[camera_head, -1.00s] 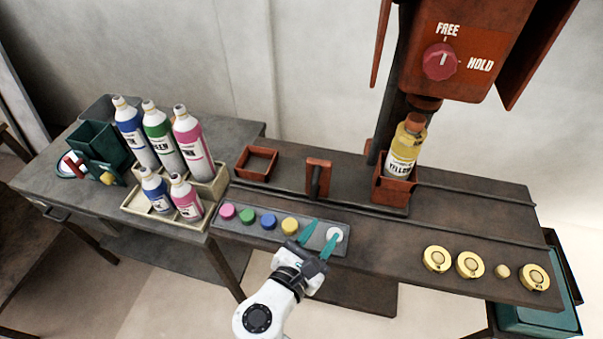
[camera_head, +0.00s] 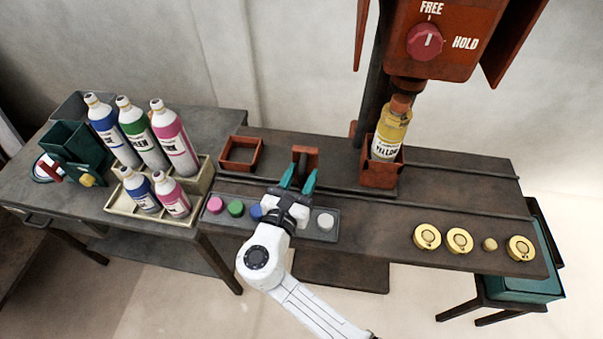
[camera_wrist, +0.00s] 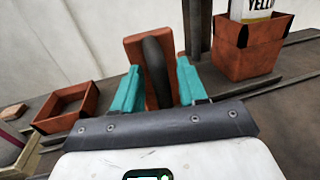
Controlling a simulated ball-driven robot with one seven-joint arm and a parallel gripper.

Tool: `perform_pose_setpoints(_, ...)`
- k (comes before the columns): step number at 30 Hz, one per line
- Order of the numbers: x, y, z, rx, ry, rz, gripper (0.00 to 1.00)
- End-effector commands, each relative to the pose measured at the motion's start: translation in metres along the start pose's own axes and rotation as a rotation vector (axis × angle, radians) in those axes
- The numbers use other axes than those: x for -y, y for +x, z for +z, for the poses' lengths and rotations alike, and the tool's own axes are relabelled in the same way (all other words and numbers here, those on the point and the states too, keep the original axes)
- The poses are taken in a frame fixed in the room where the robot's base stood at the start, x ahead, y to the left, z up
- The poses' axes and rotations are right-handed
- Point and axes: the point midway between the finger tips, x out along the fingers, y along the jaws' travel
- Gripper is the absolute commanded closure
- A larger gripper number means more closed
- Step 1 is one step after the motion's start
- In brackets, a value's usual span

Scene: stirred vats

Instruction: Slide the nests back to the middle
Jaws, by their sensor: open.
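The empty orange-red nest (camera_head: 240,165) sits at the left on the dark bench rails. The other nest (camera_head: 380,176) stands to the right, under the red machine head, and holds a yellow-labelled bottle (camera_head: 391,132). The empty nest (camera_wrist: 66,107) also shows at the left there.
The red machine head (camera_head: 450,40) has a knob (camera_head: 425,42) with its mark near FREE. A grey strip with coloured buttons (camera_head: 235,208) lies in front, partly hidden by my arm. Yellow discs (camera_head: 459,241) lie at right. Several bottles (camera_head: 143,133) stand in a rack at left.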

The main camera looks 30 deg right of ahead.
Motion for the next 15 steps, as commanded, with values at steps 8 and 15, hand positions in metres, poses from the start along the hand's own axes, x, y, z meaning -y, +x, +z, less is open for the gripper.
perform_pose_setpoints(8,0.0002,0.0046,-0.0002,0.0,0.0,-0.001,0.58)
perform_pose_setpoints(15,0.0002,0.0043,-0.0002,-0.001,0.0,-0.001,0.73)
